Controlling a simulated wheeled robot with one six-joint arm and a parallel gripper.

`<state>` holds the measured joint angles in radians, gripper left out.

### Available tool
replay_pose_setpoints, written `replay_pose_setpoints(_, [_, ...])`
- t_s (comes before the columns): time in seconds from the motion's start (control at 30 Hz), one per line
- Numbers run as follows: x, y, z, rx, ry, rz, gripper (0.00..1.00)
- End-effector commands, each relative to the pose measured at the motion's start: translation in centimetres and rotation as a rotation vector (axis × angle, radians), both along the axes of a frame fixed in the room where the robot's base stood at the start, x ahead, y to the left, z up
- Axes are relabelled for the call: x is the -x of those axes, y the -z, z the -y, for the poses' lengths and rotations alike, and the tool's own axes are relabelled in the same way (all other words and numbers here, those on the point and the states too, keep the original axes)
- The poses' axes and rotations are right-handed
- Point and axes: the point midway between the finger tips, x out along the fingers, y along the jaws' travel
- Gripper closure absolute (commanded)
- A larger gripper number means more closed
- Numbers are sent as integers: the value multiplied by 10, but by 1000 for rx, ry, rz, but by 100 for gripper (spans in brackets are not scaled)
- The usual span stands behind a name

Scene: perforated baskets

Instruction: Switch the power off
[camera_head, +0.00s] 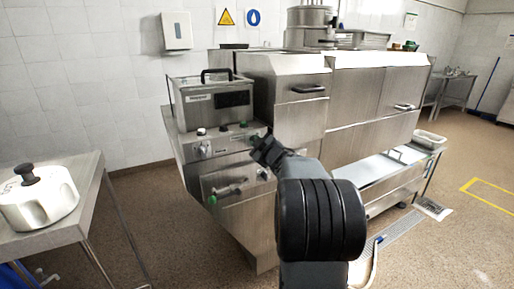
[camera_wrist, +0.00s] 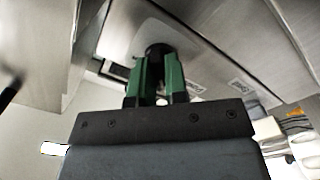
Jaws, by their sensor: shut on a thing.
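My gripper (camera_head: 264,146) is at the right end of the sloped control panel (camera_head: 224,144) of a steel machine. In the wrist view its two green fingers (camera_wrist: 158,72) are closed around a dark round knob (camera_wrist: 158,48) on the steel surface. In the head view my gripper hides that knob. The fingers cover most of it in the wrist view, so its turned position cannot be told.
A steel box with a black handle (camera_head: 214,98) stands behind the panel. A table with a white lidded pot (camera_head: 40,203) stands at left. Floor between table and machine is clear.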

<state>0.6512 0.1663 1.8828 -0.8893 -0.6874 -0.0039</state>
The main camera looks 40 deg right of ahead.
Motion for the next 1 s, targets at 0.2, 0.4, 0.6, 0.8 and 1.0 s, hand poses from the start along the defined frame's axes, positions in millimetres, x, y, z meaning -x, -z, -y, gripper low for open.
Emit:
replay_pose_setpoints(0.2, [0, -1, 0, 33, -2, -1, 100])
replay_pose_setpoints(0.4, [0, -2, 0, 39, -2, -2, 100])
replay_pose_setpoints(0.6, [0, -2, 0, 39, -1, -1, 100])
replay_pose_setpoints(0.8, [0, -2, 0, 38, -1, -2, 69])
replay_pose_setpoints(1.0, [0, -1, 0, 37, 0, -4, 61])
